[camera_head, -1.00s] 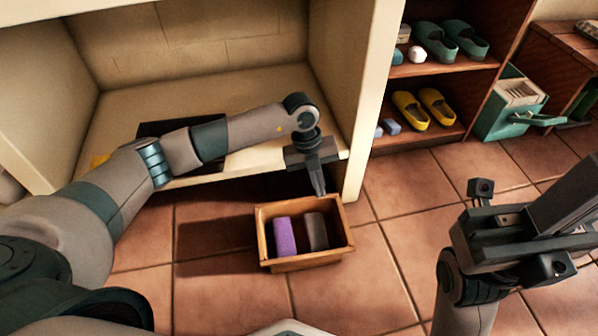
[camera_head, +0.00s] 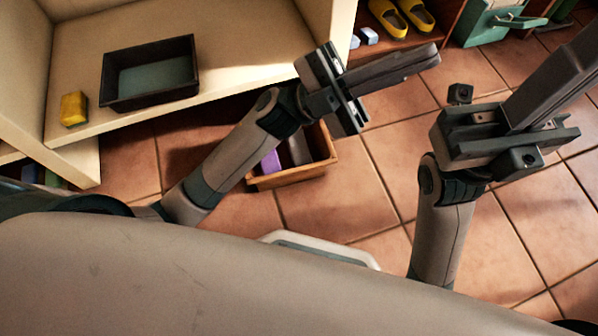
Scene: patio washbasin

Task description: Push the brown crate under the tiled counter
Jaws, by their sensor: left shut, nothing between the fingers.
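The brown crate (camera_head: 296,177) stands on the floor in front of the cream counter unit (camera_head: 222,93), near its right upright. It holds a purple block (camera_head: 270,162) and a dark grey block (camera_head: 299,149). My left forearm and wrist hide its left and far parts. My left gripper (camera_head: 434,54) is shut and empty, fingers pointing right, beyond and right of the crate; I see no contact between fingers and crate. My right gripper (camera_head: 584,55) is at the right, well apart from the crate; its fingertips run toward the picture edge, so its opening is unclear. The counter's top is not in view.
A dark tray (camera_head: 151,98) and yellow sponge (camera_head: 73,108) sit on the unit's low shelf. Yellow clogs (camera_head: 402,16) are on the shoe rack at the top, beside a green box (camera_head: 497,20). The tiled floor (camera_head: 350,198) right of the crate is clear.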

